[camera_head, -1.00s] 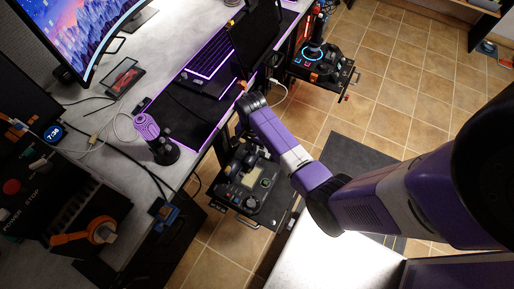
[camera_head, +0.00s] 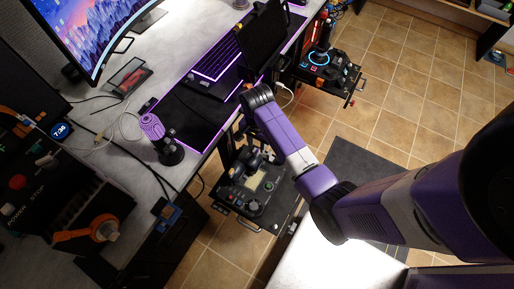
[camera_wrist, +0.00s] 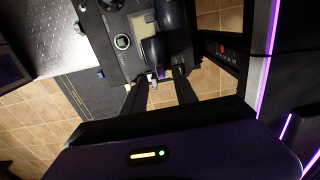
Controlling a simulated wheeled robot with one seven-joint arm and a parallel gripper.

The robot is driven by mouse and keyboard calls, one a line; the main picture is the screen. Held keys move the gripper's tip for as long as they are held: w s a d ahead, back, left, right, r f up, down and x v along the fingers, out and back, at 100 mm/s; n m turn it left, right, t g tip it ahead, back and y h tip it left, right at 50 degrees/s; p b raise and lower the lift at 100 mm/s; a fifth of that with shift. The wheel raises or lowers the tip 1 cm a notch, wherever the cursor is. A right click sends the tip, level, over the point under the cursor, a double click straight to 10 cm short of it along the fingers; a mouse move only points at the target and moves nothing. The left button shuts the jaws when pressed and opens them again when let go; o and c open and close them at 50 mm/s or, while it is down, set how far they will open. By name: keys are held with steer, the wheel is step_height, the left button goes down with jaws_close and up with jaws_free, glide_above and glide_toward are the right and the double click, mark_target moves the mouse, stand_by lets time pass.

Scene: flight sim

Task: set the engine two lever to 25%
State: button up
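The throttle unit (camera_head: 268,207) is a black panel with dark levers, a small pale screen and a round dial, below the desk edge in the head view. The wrist view shows the same panel (camera_wrist: 118,60) close up, with two dark rounded lever handles (camera_wrist: 156,52) side by side. Which one is engine two I cannot tell. My gripper (camera_wrist: 160,76) is open, its two fingers apart and pointing at the near handle. A small pale piece shows between the fingertips. Whether either finger touches a handle is unclear. In the head view my gripper's fingers cannot be made out.
A joystick panel (camera_head: 327,66) with a blue ring stands at the upper right. A dark panel with an orange handle (camera_head: 88,233) is at left. Tiled floor is open at right.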

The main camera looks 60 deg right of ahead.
steer(key=shift+r, duration=1.85)
